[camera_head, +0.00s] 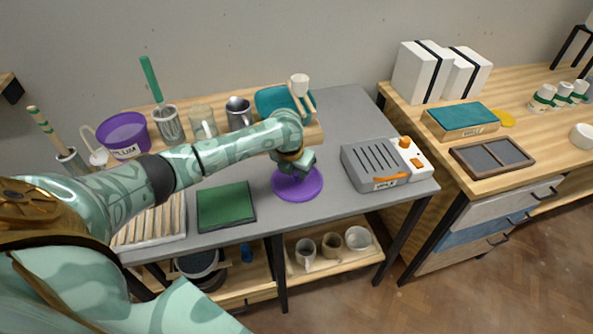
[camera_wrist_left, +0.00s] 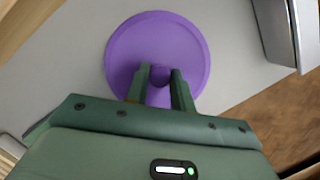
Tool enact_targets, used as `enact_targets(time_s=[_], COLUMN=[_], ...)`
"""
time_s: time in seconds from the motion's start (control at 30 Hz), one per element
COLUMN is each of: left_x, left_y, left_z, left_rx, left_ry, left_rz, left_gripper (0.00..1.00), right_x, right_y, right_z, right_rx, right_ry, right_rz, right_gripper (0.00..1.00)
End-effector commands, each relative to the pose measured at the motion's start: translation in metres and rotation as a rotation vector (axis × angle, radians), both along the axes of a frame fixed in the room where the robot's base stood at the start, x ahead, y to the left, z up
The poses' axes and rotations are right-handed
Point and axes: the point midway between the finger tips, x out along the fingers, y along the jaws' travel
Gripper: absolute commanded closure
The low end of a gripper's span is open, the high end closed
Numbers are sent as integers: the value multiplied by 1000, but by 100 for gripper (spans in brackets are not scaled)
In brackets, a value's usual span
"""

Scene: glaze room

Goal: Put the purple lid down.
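The purple lid (camera_head: 310,190) is a flat round disc at the middle of the grey worktop (camera_head: 345,118), between the green mat and the grey toaster-like box. My left gripper (camera_head: 296,172) is directly above it, pointing down. In the left wrist view the lid (camera_wrist_left: 190,45) lies beyond the fingers, and my left gripper (camera_wrist_left: 160,78) has its two fingers closed on the lid's small round knob. Whether the lid touches the worktop or hangs just above it I cannot tell. My right gripper is not in view.
A green mat (camera_head: 226,206) lies left of the lid. A grey box with orange parts (camera_head: 372,165) stands to its right. Cups, a jug and a purple bucket (camera_head: 124,135) line the back. Bare worktop shows behind and in front of the lid.

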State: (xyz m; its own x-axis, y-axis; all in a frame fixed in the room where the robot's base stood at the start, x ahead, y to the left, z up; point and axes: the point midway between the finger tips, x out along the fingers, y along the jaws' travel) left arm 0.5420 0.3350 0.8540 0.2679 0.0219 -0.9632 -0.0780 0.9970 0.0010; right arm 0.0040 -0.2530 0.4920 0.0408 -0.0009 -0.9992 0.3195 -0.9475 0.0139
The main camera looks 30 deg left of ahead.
Motion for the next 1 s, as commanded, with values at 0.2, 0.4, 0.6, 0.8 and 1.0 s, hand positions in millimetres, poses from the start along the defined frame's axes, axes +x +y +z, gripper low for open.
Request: enact_targets(time_s=[0.2, 0.4, 0.6, 0.8, 1.0], left_x=[0, 0, -9, -22, -30], left_y=[0, 0, 0, -1, -3], left_z=[0, 5, 43, 88, 113], left_rx=[0, 0, 1, 2, -1], left_ry=[0, -1, -5, -4, -1], left_rz=[0, 0, -1, -2, 0], left_gripper=[55, 55, 55, 55, 55], right_x=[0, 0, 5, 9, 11], right_y=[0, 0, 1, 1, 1], right_z=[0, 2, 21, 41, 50], right_rx=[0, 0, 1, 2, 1], right_ry=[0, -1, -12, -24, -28], right_rz=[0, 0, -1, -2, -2], right_gripper=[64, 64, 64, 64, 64])
